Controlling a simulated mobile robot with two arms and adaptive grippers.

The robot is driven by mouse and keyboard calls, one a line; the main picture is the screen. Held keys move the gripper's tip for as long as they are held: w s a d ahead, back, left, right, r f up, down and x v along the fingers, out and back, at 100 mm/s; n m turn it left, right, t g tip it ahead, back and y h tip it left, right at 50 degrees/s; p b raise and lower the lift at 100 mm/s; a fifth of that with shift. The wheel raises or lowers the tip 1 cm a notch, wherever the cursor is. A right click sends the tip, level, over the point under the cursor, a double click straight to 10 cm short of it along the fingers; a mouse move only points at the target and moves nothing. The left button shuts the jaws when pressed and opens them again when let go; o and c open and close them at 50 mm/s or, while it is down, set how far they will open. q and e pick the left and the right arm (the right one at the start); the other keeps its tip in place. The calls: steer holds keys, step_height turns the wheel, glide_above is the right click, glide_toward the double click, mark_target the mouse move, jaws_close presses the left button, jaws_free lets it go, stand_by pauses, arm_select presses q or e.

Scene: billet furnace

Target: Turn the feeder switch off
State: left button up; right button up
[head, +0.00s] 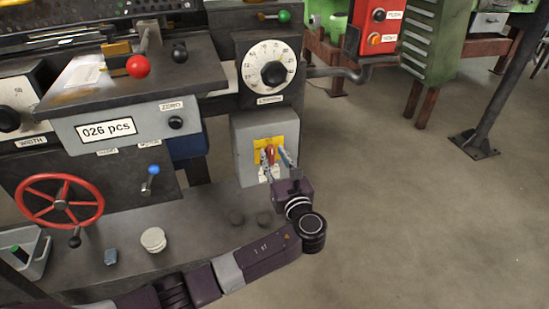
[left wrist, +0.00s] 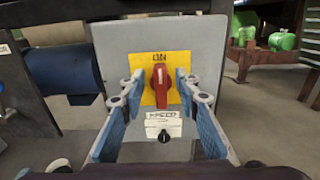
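The feeder switch is a red rotary knob (head: 271,154) on a yellow plate, on the front of a grey box (head: 242,132). In the left wrist view the red knob (left wrist: 161,84) stands upright below the letters "ON" on the yellow plate (left wrist: 148,68). My left gripper (head: 276,160) is at the front of the box, and its fingers (left wrist: 158,90) are apart on either side of the knob, with visible gaps. It holds nothing. A small black knob (left wrist: 163,135) with a label sits lower on the box. My right gripper is not in view.
A red handwheel (head: 59,201), a blue-tipped lever (head: 151,178) and a white round stack (head: 153,239) are to the left. A large white dial (head: 268,67) is above the box. Open floor (head: 400,220) lies to the right.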

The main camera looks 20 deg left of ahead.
arm_select(q)
steer(key=shift+w+a, duration=0.1)
steer(key=shift+w, duration=0.05)
steer(key=shift+c, duration=0.5)
jaws_close()
